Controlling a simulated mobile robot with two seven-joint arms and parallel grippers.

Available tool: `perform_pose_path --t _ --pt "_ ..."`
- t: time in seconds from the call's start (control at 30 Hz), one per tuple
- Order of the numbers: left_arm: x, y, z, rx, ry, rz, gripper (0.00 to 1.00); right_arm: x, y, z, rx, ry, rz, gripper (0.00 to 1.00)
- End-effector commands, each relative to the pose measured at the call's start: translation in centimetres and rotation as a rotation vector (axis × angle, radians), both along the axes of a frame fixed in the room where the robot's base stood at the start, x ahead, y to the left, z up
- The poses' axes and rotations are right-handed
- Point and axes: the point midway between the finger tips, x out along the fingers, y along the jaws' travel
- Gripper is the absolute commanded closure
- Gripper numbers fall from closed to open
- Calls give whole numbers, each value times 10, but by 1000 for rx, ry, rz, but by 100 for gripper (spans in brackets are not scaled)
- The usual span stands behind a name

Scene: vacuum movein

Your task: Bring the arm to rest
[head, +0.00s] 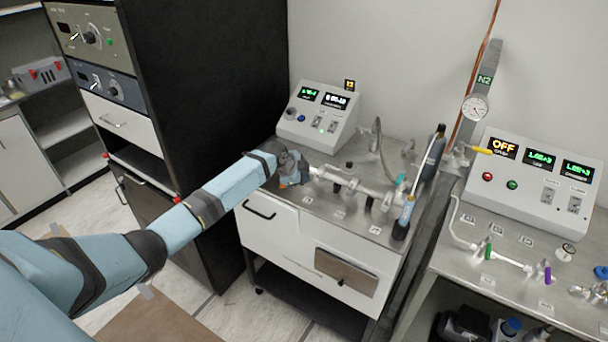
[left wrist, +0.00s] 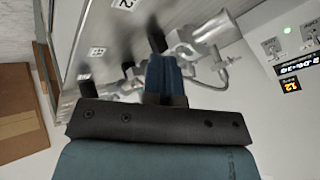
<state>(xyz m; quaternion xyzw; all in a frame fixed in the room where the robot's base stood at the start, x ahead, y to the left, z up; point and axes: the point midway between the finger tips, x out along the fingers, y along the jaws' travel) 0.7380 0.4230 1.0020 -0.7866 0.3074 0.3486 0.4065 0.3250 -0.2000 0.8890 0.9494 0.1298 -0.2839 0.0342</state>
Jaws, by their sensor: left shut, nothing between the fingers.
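My left arm (head: 215,195) reaches in from the left in the head view, stretched out toward the metal-topped cart. Its gripper (head: 297,174) is over the cart's left rear part, close to the left end of the pale tubing manifold (head: 355,183). In the left wrist view the gripper's blue fingers (left wrist: 164,75) are together with nothing seen between them. Metal fittings (left wrist: 205,35) show just beyond the fingers. I cannot tell whether the fingers touch them. My right gripper is in neither view.
A control box (head: 318,115) stands at the back of the cart, near the gripper. A tall black rack (head: 215,80) stands left of the cart. At right, a second bench holds another control box (head: 530,180). A cardboard sheet (head: 150,318) lies on the floor.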

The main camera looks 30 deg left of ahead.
Motion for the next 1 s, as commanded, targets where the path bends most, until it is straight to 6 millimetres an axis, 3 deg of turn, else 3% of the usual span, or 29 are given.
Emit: perform_pose_path --t 0.1,0.3,0.67,0.77,0.83,0.93,1.0 --pt "-13 18 26 8 -9 3 100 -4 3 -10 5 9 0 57" --pt "-31 32 56 7 -8 3 100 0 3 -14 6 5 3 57" --pt "-40 39 74 5 -5 5 100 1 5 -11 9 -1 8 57" --pt "-42 35 68 1 -4 7 100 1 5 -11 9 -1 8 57" --pt "-49 24 53 -11 -2 17 100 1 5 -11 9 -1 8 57" --pt "-70 -4 13 -44 -2 49 100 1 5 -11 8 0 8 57" --pt "-95 -33 -21 -85 -7 85 100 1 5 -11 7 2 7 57"
